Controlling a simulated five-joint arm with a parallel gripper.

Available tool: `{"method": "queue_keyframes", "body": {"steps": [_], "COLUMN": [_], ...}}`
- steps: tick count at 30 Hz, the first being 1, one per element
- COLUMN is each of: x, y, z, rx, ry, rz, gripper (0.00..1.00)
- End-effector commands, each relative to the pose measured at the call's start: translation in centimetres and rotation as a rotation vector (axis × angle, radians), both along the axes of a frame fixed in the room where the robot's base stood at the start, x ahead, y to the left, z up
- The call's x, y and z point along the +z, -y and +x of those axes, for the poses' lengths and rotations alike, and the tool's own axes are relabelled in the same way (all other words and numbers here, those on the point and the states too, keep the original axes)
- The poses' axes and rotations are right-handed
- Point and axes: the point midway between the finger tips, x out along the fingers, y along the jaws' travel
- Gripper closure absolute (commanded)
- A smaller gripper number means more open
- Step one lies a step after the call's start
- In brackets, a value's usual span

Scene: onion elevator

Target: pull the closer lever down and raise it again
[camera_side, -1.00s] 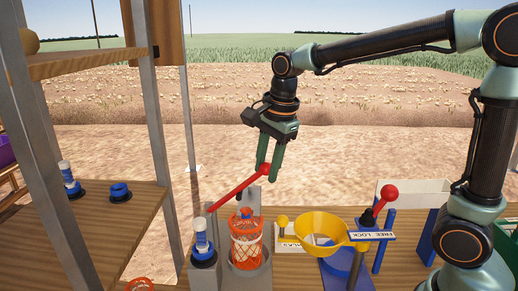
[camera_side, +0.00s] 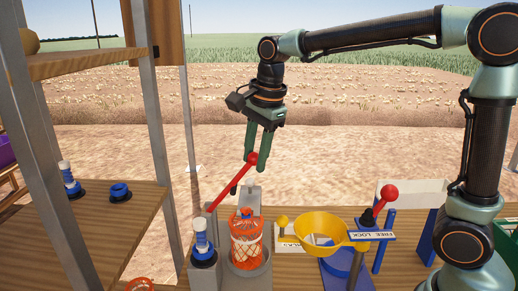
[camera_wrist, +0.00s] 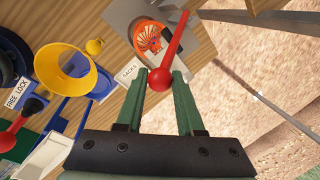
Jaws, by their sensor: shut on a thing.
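The closer lever (camera_side: 231,183) is a red bar with a round red knob, tilted up to the right from a grey stand. My gripper (camera_side: 251,157) points down over it and is shut on the lever's knob. In the wrist view the lever (camera_wrist: 174,50) runs up from its knob, which sits between my green fingertips (camera_wrist: 159,82). Below the lever an orange net sack (camera_side: 246,240) stands in the grey holder (camera_side: 259,278); the sack also shows in the wrist view (camera_wrist: 151,40).
A yellow funnel (camera_side: 320,226) on a blue stand and a FREE LOCK lever with a red knob (camera_side: 389,192) stand to the right. A wooden shelf with grey posts (camera_side: 147,110) rises at left. A small white-and-blue device (camera_side: 202,245) stands beside the sack holder.

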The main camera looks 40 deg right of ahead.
Motion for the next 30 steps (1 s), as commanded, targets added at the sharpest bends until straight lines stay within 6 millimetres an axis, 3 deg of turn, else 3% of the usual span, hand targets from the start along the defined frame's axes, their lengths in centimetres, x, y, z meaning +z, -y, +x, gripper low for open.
{"method": "queue_keyframes", "body": {"steps": [30], "x": [2.5], "y": [-2.5], "z": [2.7], "rx": [0.0], "ry": [0.006], "rz": [0.011], "gripper": [1.0]}}
